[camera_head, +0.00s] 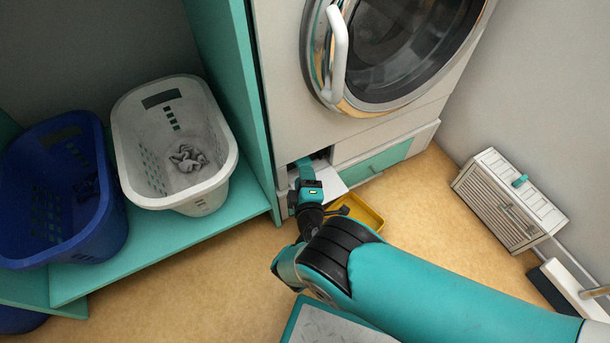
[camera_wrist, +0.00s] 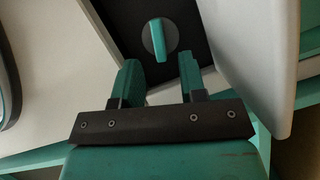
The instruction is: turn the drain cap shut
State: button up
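The drain cap (camera_wrist: 158,38) is a grey disc with a raised teal grip bar, set in a dark recess. It shows in the wrist view at the top centre; the bar stands nearly upright in the picture, tilted slightly. My gripper (camera_wrist: 160,62) is open, its two teal fingers apart with nothing between them, pointing at the cap. The bar lies just beyond the fingertips, roughly in line with the gap. In the head view my gripper reaches into the opening at the washing machine's (camera_head: 285,105) lower left, and the cap is hidden there.
A white flap (camera_head: 357,172) stands open beside the recess, also close on the right in the wrist view (camera_wrist: 245,45). A yellow tray (camera_head: 366,213) lies on the floor below. A teal shelf unit (camera_head: 160,245) with laundry baskets is left; a white louvred box (camera_head: 510,200) is right.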

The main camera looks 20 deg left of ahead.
aim_at(302, 161)
jog(key=shift+b+x, duration=0.55)
jog(key=shift+x, duration=1.15)
grip_shut()
jog(key=shift+d, duration=0.25)
jog(key=shift+a+r, duration=0.1)
jog(key=shift+a, duration=0.15)
